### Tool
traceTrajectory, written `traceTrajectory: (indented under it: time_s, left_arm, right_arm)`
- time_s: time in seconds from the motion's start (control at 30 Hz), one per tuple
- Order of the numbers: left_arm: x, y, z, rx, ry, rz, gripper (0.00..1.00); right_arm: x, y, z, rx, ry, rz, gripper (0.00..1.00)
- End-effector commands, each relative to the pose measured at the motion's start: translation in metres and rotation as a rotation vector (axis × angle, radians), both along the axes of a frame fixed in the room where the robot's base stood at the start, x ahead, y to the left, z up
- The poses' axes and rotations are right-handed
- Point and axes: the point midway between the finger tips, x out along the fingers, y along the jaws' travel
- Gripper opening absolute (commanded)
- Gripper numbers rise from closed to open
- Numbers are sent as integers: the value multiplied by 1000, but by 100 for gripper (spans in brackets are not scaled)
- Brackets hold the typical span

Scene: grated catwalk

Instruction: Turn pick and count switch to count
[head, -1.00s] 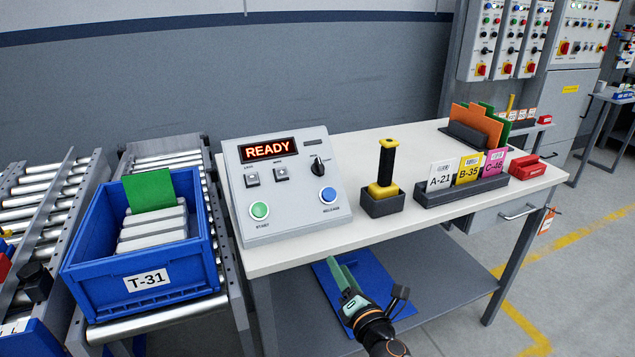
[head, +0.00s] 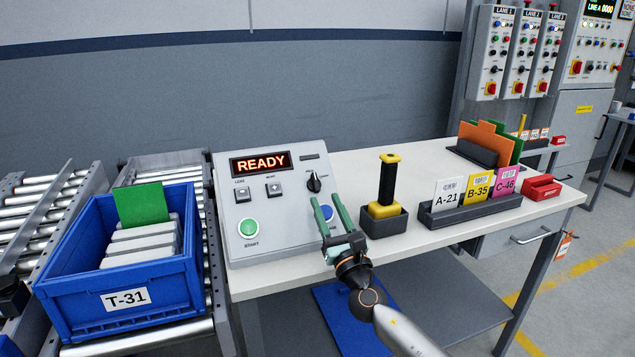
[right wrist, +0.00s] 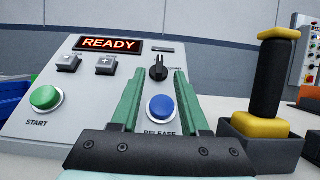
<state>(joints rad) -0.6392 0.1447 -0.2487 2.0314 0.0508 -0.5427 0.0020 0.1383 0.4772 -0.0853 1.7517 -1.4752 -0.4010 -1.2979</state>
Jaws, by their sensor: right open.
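The control box (head: 288,222) stands on the white table, with a lit READY display (head: 261,163). Its black rotary switch (head: 314,182) is at the upper right of the sloped face; it also shows in the right wrist view (right wrist: 158,69), beyond my fingertips, with its pale pointer roughly upright. Its lettering is too small to read surely. My right gripper (head: 326,204) is open and empty in front of the box, just below the switch, with its green fingers on either side of the blue RELEASE button (right wrist: 161,108). Whether the fingers touch the box is unclear. My left gripper is out of view.
A green START button (head: 248,229) and two small square buttons are on the box. A yellow-and-black handled tool (head: 389,182) stands in a dark holder close on the right, beside a card rack (head: 468,215). A blue T-31 crate (head: 126,300) sits left on rollers.

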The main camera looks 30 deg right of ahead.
Motion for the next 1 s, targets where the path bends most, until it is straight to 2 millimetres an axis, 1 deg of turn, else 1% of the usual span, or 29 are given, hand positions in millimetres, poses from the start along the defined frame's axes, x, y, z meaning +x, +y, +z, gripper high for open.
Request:
traceTrajectory:
  time_s: [0.03, 0.2, 0.4, 0.6, 0.83, 1.0]
  left_arm:
    - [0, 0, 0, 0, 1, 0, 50]
    - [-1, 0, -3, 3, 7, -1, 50]
    - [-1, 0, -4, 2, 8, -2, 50]
    - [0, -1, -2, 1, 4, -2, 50]
    - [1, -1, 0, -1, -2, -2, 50]
    - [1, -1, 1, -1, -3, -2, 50]
  right_arm:
    - [9, -2, 5, 1, -2, -1, 45]
    - [35, -8, 15, 3, -2, 0, 45]
    - [54, -12, 22, 4, 0, 2, 45]
    - [60, -14, 25, 4, 1, 2, 45]
    - [60, -14, 25, 4, 1, 2, 45]
    - [60, -14, 25, 4, 1, 2, 26]
